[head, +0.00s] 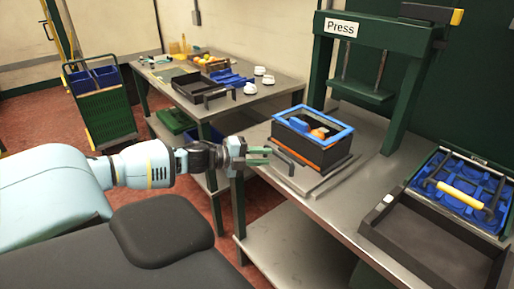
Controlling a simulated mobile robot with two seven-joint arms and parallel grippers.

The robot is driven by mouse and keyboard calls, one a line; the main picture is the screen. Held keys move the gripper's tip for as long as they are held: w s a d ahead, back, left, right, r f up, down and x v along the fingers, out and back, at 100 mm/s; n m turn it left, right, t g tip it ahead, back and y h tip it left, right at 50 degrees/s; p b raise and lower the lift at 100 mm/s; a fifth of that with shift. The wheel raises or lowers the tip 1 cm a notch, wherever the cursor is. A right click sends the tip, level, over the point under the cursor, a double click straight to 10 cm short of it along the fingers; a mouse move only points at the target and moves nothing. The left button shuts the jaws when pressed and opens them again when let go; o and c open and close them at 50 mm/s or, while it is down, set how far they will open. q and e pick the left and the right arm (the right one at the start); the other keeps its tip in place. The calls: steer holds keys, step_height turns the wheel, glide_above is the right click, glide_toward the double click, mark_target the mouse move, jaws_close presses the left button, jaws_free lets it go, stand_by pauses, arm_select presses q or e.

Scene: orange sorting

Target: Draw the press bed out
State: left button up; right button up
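The press (395,45) is a dark green frame on the right-hand metal table, marked with a white "Press" sign. Its bed (311,189) is a flat grey plate that sticks out at the table's left side, in front of the frame. A dark bar (284,164) like a handle stands at the bed's near left edge. A black crate with a blue rim (316,121) sits on the bed, with blue and orange things inside. My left gripper (268,155) is just left of the bar, its green-tipped fingers apart with nothing seen between them. My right gripper is not in view.
A black tray (420,240) and a blue-lined crate (490,224) with a yellow-handled tool (461,195) are on the right. A second table (283,84) behind holds trays, white cups and fruit. A green cart (104,112) stands at the left. A lower shelf (300,245) is bare.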

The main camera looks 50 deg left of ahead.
arm_select(q)
steer(key=shift+s+a+r, duration=0.1)
steer(key=shift+s+a, duration=0.05)
steer(key=shift+s, duration=0.2)
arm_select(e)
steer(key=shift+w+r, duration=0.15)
arm_select(q)
steer(key=shift+s+a, duration=0.1)
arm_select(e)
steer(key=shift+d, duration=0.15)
